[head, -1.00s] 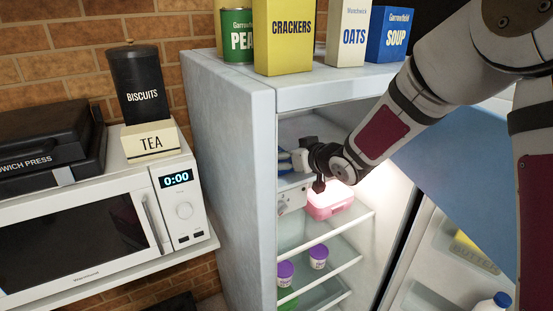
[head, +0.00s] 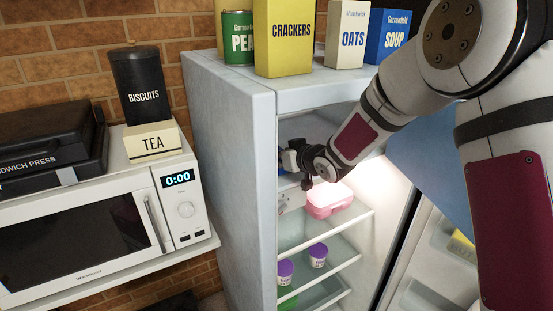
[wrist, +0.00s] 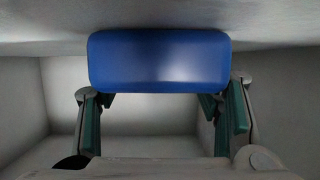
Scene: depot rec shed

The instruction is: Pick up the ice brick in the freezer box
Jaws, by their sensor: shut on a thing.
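The ice brick (wrist: 158,60) is a blue block with rounded corners. In the wrist view it lies across the top between the two fingers of my gripper (wrist: 158,102), close against a pale surface above. My gripper is shut on it. In the head view my gripper (head: 291,160) is inside the upper left of the open fridge, in the freezer box, and only a sliver of blue shows at its left. The fridge's left wall and my wrist hide most of the brick there.
A pink container (head: 330,201) stands just below and right of my wrist. Purple-lidded tubs (head: 318,253) stand on a lower shelf. The freezer box's walls are close around my gripper. The fridge door stands open at right. Crackers (head: 288,40) and other packs stand on top.

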